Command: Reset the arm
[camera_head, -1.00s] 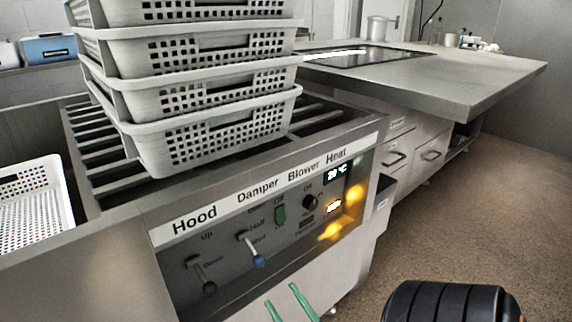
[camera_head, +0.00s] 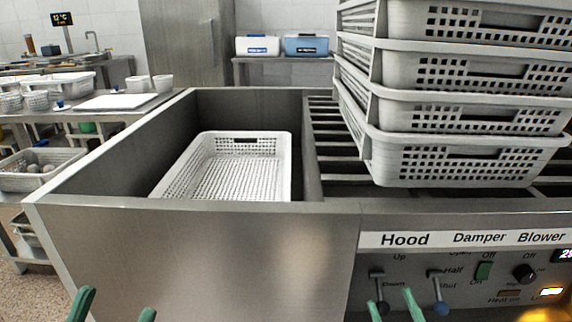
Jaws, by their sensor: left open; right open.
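In the head view my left gripper (camera_head: 114,303) shows at the bottom left as two green fingertips set wide apart. It is open and empty, in front of the steel unit's front panel. My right gripper (camera_head: 392,302) shows at the bottom, right of the middle, as two green fingertips closer together. It is open with nothing between the fingers, in front of the control panel (camera_head: 459,262) below the Hood label. Both arms are mostly below the picture's edge.
A white perforated basket (camera_head: 282,178) lies in the steel basin (camera_head: 100,172). Several grey perforated baskets (camera_head: 440,172) stand stacked on the slatted rack to the right. Levers and switches stick out of the panel. A side table with containers is at the far left.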

